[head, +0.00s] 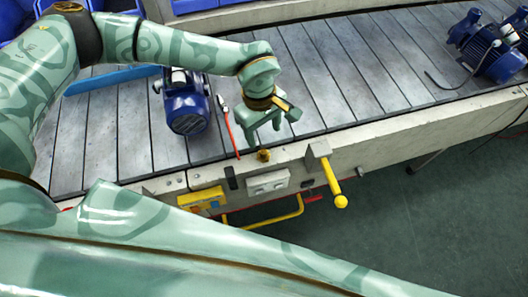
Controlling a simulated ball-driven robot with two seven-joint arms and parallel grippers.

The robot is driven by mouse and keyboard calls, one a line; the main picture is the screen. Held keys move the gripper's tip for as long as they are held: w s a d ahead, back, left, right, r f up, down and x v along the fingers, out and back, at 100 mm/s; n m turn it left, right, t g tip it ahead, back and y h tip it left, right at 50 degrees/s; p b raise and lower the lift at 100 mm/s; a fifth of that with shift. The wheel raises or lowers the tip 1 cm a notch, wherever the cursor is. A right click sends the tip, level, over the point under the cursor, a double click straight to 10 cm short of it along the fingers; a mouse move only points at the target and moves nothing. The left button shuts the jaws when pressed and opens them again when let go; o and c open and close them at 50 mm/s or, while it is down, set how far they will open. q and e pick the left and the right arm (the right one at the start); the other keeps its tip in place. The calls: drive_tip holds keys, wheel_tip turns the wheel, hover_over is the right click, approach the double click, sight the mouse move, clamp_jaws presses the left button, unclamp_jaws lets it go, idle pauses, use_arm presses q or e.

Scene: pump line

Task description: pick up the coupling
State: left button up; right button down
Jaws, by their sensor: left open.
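A small brass-coloured piece that looks like the coupling (263,155) sits on the near rim of the conveyor, in the middle of the head view. My left gripper (263,133) is just above and behind it in the picture, fingers pointing down. The fingers are apart with nothing between them. A small gap shows between the fingertips and the coupling. My right gripper is not in view.
A blue motor pump (187,108) stands on the slatted conveyor (330,70), left of my gripper. A red-handled tool (231,130) lies between them. A yellow lever (334,183) juts from the near side. More blue pumps (485,45) stand at the right.

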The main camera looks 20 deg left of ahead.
sight(263, 151)
use_arm(q)
wheel_tip(263, 151, down, 3)
drive_tip(key=shift+d+f, duration=0.1)
drive_tip(key=shift+s+f+b, duration=0.15)
drive_tip(key=shift+f+b, duration=0.15)
drive_tip(key=shift+f, duration=0.1)
drive_tip(key=f, duration=0.3)
drive_tip(key=f+b, duration=0.1)
drive_tip(key=f, duration=0.1)
drive_tip(key=shift+s, duration=0.35)
drive_tip(key=shift+r, duration=0.15)
drive_tip(key=c, duration=1.1)
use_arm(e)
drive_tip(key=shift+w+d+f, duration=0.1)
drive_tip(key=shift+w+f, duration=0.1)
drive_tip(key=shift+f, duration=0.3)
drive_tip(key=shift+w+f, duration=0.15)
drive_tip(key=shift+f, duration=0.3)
